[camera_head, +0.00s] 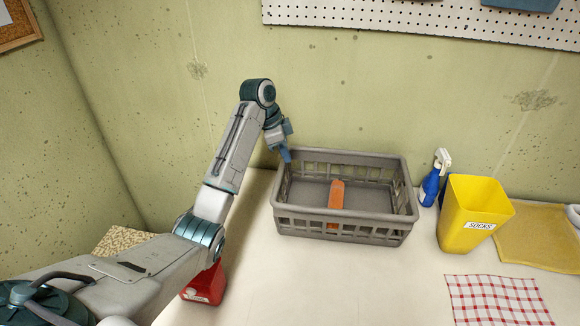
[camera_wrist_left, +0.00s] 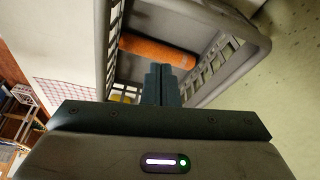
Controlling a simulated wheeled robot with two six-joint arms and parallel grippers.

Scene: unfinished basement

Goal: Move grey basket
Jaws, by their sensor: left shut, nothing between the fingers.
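The grey basket (camera_head: 345,233) stands upright on the pale table, with slotted sides and an open top. An orange object (camera_head: 336,196) lies inside it, leaning toward the front wall. My left gripper (camera_head: 287,156) is shut and empty, at the basket's back left corner. In the left wrist view, the shut fingers (camera_wrist_left: 161,80) point into the basket (camera_wrist_left: 262,42), with the orange object (camera_wrist_left: 158,52) beyond them. I cannot tell whether the fingers touch the rim. My right gripper is not in view.
A blue spray bottle (camera_head: 431,187) and a yellow bin labelled SOCKS (camera_head: 465,222) stand right of the basket. A red container (camera_head: 207,284) is partly behind my left arm. A checked cloth (camera_head: 498,300) lies front right. The table before the basket (camera_head: 340,285) is clear.

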